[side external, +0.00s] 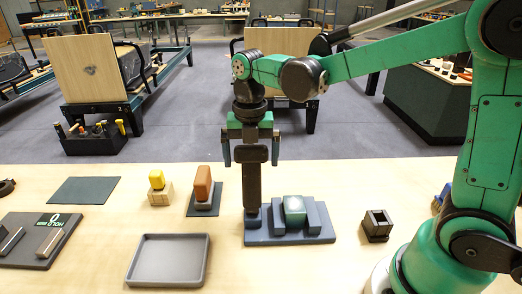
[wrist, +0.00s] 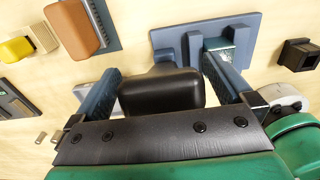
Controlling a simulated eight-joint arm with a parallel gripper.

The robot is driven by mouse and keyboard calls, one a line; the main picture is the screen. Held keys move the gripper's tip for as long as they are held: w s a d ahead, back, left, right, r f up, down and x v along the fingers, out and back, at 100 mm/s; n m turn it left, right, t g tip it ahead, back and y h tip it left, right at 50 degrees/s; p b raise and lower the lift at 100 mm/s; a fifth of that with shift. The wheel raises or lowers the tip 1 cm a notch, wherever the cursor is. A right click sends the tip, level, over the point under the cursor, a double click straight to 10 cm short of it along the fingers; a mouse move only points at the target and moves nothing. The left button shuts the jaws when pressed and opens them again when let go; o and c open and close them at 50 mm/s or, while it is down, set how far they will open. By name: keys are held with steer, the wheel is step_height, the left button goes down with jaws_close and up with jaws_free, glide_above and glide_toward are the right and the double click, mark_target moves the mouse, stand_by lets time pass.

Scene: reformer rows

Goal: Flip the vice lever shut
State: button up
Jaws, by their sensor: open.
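The vice (side external: 290,238) is a slate-blue base with upright jaws and a green block (side external: 295,210) between them. Its dark lever (side external: 252,190) stands upright at the base's left end, topped by a thick black grip. My gripper (side external: 251,163) is open above the vice, its fingers on either side of the lever's grip. In the wrist view the black grip (wrist: 162,92) sits between the two spread fingers, with a gap on each side. The vice base (wrist: 258,25) shows beyond, partly hidden by the right finger. The lever's lower part is mostly hidden there.
A grey tray (side external: 168,278) lies front left. A dark square holder (side external: 377,226) stands to the right. A dark board (side external: 30,245) lies far left.

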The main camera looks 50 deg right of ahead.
steer(key=shift+r, duration=2.3)
steer(key=c, duration=0.4)
steer(key=shift+a+r+m, duration=0.15)
steer(key=shift+r+m, duration=0.1)
steer(key=shift+m, duration=0.05)
steer(key=c, duration=0.3)
steer(key=r+m, duration=0.1)
steer(key=m, duration=0.1)
steer(key=a+r+m, duration=0.1)
steer(key=r+m, duration=0.2)
steer(key=m, duration=0.1)
steer(key=shift+s+a+r+t+h, duration=0.2)
steer(key=shift+s+r+t+h, duration=0.1)
steer(key=shift+r+h, duration=0.1)
jaws_close()
step_height(320, 180, up, 8)
steer(key=s+a+m+t+h, duration=0.1)
steer(key=s+a+m, duration=0.15)
steer(key=m, duration=0.85)
steer(key=x, duration=0.9)
steer(key=d+x, duration=0.1)
steer(key=x, duration=0.4)
steer(key=shift+r, duration=0.1)
